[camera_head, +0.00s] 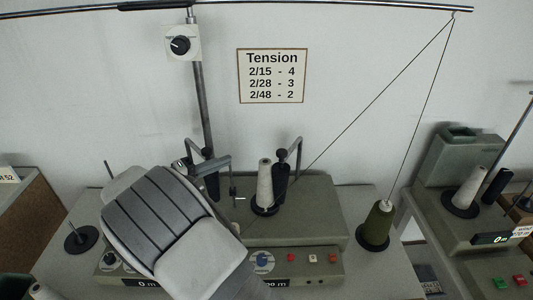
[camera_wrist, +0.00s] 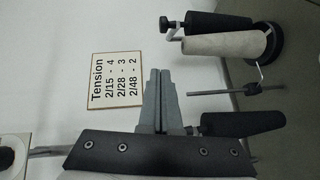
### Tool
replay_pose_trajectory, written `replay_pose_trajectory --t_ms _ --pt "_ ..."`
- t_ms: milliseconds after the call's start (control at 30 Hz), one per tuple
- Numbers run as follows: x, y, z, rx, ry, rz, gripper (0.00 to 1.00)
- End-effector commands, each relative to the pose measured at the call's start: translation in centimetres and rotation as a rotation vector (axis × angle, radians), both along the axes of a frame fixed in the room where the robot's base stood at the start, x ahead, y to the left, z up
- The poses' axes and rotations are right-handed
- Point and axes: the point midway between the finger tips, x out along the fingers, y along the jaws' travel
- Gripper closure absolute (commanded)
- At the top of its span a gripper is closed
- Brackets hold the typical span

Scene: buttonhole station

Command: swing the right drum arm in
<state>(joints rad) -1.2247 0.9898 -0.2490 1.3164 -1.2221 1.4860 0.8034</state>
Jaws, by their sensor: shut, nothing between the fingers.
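The right drum arm (camera_head: 293,154) is a grey bent bracket carrying a black drum (camera_head: 281,180) just right of a pale cone (camera_head: 265,183) on a black base. In the wrist view the right black drum (camera_wrist: 218,22) lies close alongside the pale cone (camera_wrist: 222,44); I cannot tell whether they touch. The left drum arm (camera_head: 215,161) has its own black drum (camera_head: 211,183), also low in the wrist view (camera_wrist: 245,122). My gripper (camera_wrist: 160,72) is shut and empty, apart from both drums. My arm hides it in the head view.
A green cone (camera_head: 377,225) stands at the right front, its thread rising to an overhead rod (camera_head: 330,5). A post (camera_head: 202,105) with a dial rises behind the left drum arm. A second machine (camera_head: 462,158) stands at right. A tension sign (camera_head: 272,76) hangs on the wall.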

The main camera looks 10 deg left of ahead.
Motion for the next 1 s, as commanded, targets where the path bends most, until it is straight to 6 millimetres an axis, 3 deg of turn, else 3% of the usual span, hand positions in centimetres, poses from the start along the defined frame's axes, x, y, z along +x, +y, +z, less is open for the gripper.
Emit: replay_pose_trajectory --t_ms 233,600,800,1000 --pt "1.7 -1.1 -0.2 -0.005 -0.008 0.004 1.0" --pt "7.9 -5.8 -1.0 -0.006 -0.005 0.003 1.0" --pt "8.3 -8.4 -1.3 -0.006 -0.005 0.005 1.0" --pt "8.4 -9.5 -1.7 -0.003 -0.006 0.006 1.0"
